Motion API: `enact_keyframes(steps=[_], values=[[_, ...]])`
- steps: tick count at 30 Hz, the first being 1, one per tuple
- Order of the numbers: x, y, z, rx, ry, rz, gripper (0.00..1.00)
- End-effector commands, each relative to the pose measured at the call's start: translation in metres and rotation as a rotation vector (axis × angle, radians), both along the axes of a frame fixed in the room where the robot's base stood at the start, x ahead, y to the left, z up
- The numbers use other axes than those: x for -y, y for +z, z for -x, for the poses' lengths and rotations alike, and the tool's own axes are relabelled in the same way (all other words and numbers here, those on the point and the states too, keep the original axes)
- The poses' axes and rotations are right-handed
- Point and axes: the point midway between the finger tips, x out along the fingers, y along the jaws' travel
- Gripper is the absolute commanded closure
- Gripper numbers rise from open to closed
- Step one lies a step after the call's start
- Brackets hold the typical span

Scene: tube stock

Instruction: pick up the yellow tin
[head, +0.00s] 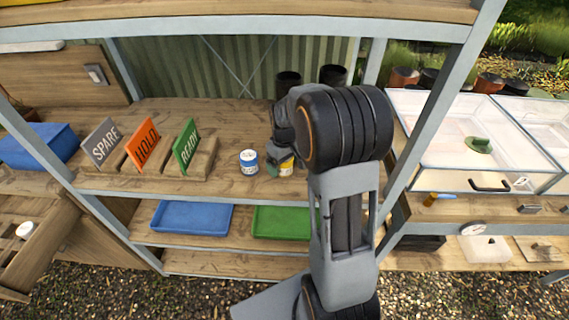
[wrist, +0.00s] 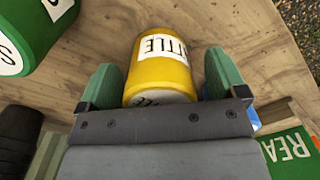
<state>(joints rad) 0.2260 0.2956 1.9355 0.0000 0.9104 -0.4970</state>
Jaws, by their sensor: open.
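The yellow tin (wrist: 158,75) has a white label ending in "TTLE" and stands on the wooden shelf. In the wrist view it sits between the two green fingertips of my gripper (wrist: 161,80). The fingers are open, one on each side of it, with a small gap visible at least at the right finger. In the head view only a small part of the yellow tin (head: 287,167) shows; my gripper (head: 279,165) and arm cover the rest.
A blue and white tin (head: 249,162) stands just left of my gripper. A green tin (wrist: 35,35) is close by in the wrist view. SPARE, HOLD and READY (head: 186,146) signs stand further left. Blue (head: 192,216) and green (head: 281,222) trays lie on the shelf below.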

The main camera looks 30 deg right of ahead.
Motion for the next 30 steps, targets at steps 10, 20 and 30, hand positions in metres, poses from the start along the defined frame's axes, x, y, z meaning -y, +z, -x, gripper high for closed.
enact_keyframes(steps=[10,20,30], values=[[-0.0001,-0.0001,-0.0001,0.000,0.000,0.000,0.24],[-0.0001,0.0000,-0.0001,0.000,0.000,0.000,0.55],[-0.0001,0.0007,-0.0003,0.001,0.000,0.000,0.67]])
